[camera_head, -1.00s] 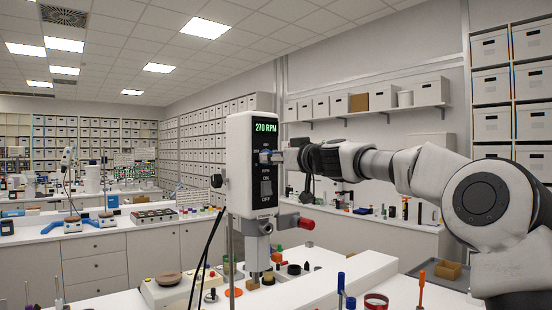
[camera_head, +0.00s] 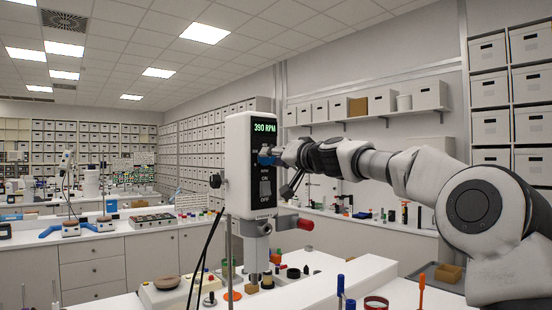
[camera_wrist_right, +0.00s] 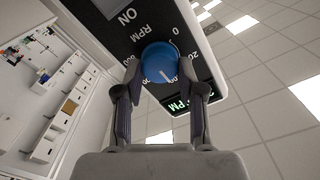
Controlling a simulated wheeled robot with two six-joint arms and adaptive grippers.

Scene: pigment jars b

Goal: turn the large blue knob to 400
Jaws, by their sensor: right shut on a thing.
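The large blue knob (camera_head: 266,156) is on the black front panel of a white overhead stirrer (camera_head: 237,165). The stirrer's green display (camera_head: 265,128) reads 390 RPM. My right gripper (camera_head: 274,156) reaches in from the right and is shut on the knob. In the right wrist view the blue knob (camera_wrist_right: 159,63) sits between the two fingers of the right gripper (camera_wrist_right: 160,80), with a white pointer line on its face. The fingers partly cover the scale around it. My left gripper is not in view.
An ON/OFF switch (camera_head: 265,188) is below the knob. A red-ended clamp handle (camera_head: 305,224) sticks out lower right. Black cables hang left of the stirrer. Several jars and tools stand on the white bench (camera_head: 330,285) below.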

